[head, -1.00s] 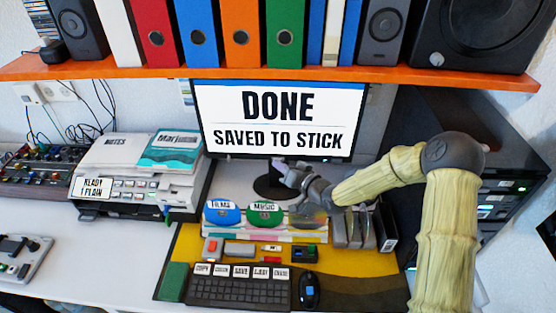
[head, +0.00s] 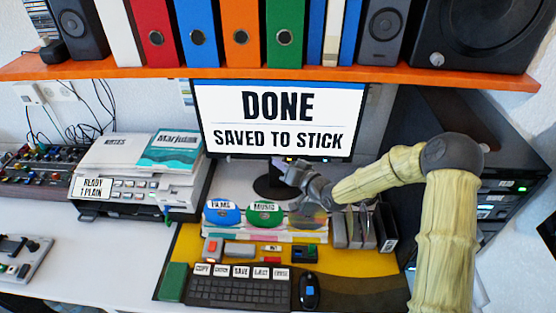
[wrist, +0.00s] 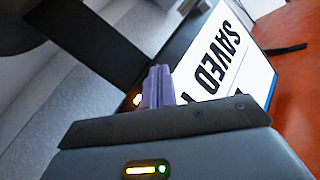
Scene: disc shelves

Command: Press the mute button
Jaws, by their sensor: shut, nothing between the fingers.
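No label reading "mute" is legible in either view. A small yellow light (wrist: 137,99) shows near the dark lower edge of the monitor, close beside my fingertips. My gripper (head: 281,164) is just in front of the monitor's lower edge, near its middle. In the wrist view its fingers (wrist: 158,74) are shut with nothing between them. I cannot tell whether they touch the monitor.
Upright discs and cases (head: 262,215) stand below my arm. A keyboard (head: 238,291) with labelled keys and a mouse (head: 309,291) lie in front. A printer (head: 135,180) is at the left. An orange shelf (head: 150,72) with binders and speakers (head: 385,30) runs above the monitor.

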